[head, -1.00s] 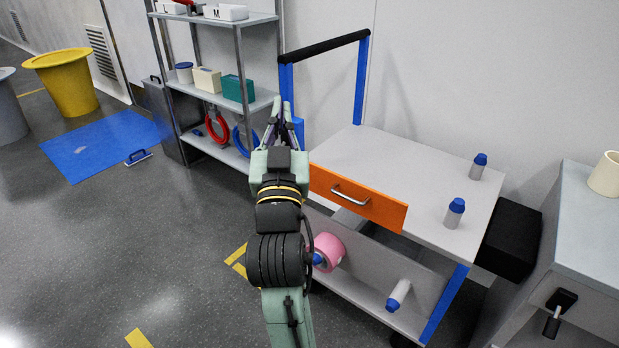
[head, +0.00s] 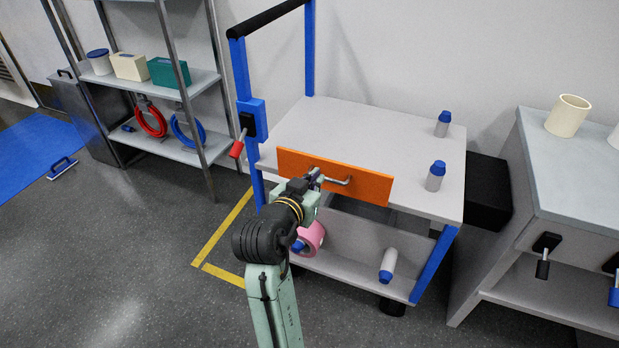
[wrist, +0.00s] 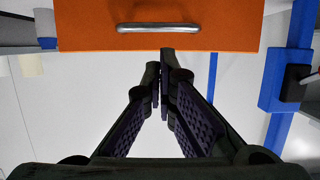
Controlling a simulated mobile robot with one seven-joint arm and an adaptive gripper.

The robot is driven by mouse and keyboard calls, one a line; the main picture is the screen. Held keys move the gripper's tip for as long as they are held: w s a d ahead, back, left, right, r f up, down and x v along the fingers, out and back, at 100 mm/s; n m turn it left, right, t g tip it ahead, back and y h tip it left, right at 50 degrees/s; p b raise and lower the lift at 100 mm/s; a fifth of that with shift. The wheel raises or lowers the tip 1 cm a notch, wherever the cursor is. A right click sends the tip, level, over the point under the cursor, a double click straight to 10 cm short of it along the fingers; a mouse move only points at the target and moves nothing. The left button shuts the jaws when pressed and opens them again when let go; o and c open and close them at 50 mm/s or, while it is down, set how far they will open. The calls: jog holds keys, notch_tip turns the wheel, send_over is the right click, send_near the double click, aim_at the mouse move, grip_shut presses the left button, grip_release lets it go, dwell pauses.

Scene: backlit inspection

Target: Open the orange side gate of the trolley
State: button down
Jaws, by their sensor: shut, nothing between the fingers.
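In the wrist view, my gripper's fingertips (wrist: 161,76) are closed together and empty. They point at the gate (wrist: 90,30), with the handle (wrist: 158,27) just beyond them and not between them. Whether the tips touch the gate is unclear.
A blue post with a red-handled latch (head: 238,147) rises left of the gate. Bottles (head: 436,176) stand on the trolley top. A pink roll (head: 311,238) and another bottle (head: 388,265) lie on the lower shelf. A grey cabinet (head: 570,165) stands right.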

aim_at(330, 165)
jog(key=x, duration=0.6)
jog(key=shift+w+p, duration=0.3)
jog(key=shift+p, duration=0.05)
jog(key=shift+w+f, duration=0.1)
jog(key=shift+w, duration=0.15)
jog(key=shift+f, duration=0.1)
jog(key=shift+f+b, duration=0.1)
jog(key=shift+b, duration=0.25)
